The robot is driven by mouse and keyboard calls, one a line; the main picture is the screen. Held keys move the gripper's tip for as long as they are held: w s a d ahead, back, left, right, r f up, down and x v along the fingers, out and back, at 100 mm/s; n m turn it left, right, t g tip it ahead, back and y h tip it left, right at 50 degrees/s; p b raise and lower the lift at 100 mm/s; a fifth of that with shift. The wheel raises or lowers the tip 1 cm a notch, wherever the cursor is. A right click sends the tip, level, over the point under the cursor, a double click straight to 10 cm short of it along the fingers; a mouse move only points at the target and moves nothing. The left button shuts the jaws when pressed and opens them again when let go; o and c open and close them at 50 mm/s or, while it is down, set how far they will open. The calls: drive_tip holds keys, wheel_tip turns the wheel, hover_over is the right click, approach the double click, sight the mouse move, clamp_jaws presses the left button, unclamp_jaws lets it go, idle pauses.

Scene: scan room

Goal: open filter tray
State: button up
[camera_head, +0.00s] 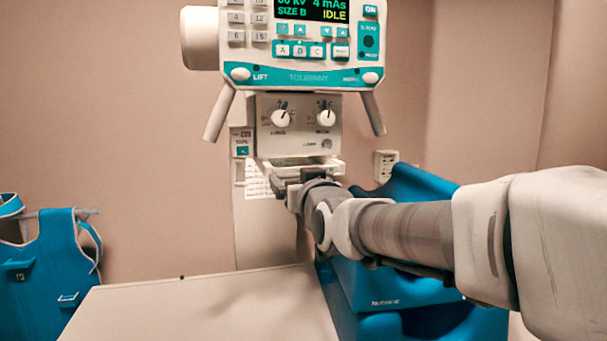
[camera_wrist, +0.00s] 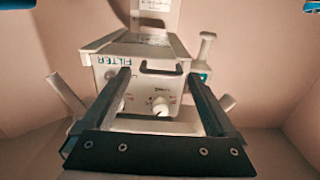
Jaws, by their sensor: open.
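The filter tray (camera_head: 328,166) is a pale, shallow piece at the bottom of the white collimator housing (camera_head: 297,128) in the head view, partly hidden by my gripper. In the wrist view the housing appears upside down, with a teal FILTER label (camera_wrist: 112,61) and a dark bar handle (camera_wrist: 162,72) on its front. My gripper (camera_head: 292,181) is just below and in front of the tray. In the wrist view my gripper (camera_wrist: 158,77) is open, its two dark fingers spread on either side of the handle. Contact with the handle cannot be told.
A control console (camera_head: 305,77) with a display and two angled grey handles (camera_head: 219,113) sits above the housing. A pale table (camera_head: 205,312) is at lower left. A blue padded piece (camera_head: 380,285) is below my arm. A blue apron (camera_head: 55,262) hangs at left.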

sight(294, 177)
drive_tip(key=shift+x, duration=1.6)
drive_tip(key=shift+c, duration=0.4)
clamp_jaws()
